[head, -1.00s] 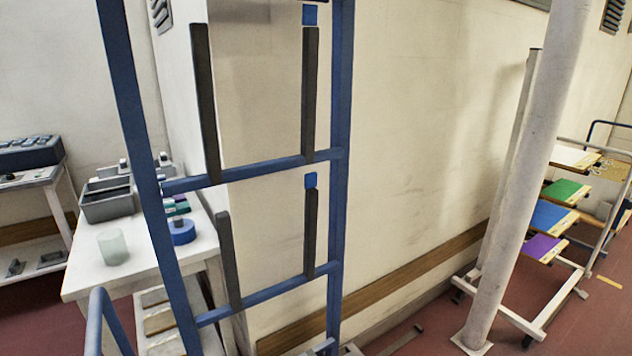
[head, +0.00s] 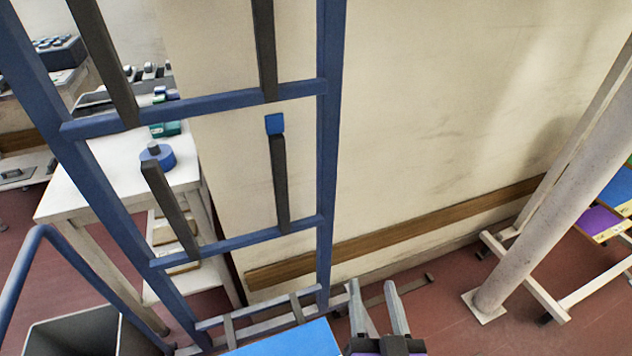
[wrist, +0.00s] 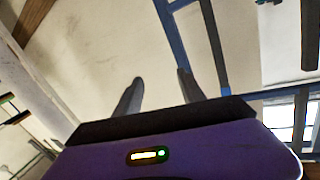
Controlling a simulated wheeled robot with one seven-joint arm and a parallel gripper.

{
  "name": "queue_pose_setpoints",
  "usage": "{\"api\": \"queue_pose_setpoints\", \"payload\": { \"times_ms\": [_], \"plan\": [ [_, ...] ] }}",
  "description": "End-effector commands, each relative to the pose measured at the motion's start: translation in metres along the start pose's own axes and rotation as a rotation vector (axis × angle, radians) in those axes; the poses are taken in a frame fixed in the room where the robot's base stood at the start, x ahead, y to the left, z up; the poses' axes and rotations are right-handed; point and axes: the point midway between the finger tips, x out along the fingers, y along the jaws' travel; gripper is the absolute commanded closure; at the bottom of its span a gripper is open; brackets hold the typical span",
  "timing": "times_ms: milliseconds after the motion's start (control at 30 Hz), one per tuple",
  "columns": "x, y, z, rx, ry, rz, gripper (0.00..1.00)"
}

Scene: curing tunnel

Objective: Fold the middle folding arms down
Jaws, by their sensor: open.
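A blue rack frame (head: 331,150) stands in front of me, with crossbars carrying dark folding arms. On the crossbar in the middle of the head view, a left arm (head: 170,210) and a blue-tipped right arm (head: 279,180) both stand upright, tilted slightly. Above them, another left arm (head: 105,60) and right arm (head: 264,45) also point up, their tops cut off. My gripper (head: 371,288) is open and empty at the bottom, right of the rack, apart from the arms. In the wrist view its fingers (wrist: 160,82) point up, with blue rack bars (wrist: 170,40) beyond.
A white table (head: 85,190) with a blue round item (head: 157,157) stands behind the rack at left. A grey bin (head: 80,335) is lower left. A flat blue panel (head: 290,340) lies at the bottom edge. A pale column (head: 550,190) stands right; floor between is mostly clear.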

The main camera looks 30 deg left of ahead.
Motion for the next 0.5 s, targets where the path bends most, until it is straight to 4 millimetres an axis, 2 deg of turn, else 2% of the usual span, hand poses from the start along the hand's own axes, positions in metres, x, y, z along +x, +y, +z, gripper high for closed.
{"api": "queue_pose_setpoints", "payload": {
  "times_ms": [33, 200, 333, 500],
  "plan": [
    [0.023, -0.017, -0.017, -0.015, 0.013, -0.044, 0.53],
    [0.081, -0.072, -0.062, -0.069, 0.025, -0.171, 0.53],
    [0.113, -0.113, -0.095, -0.117, 0.029, -0.250, 0.53],
    [0.135, -0.149, -0.126, -0.166, 0.032, -0.314, 0.53]
  ]
}}
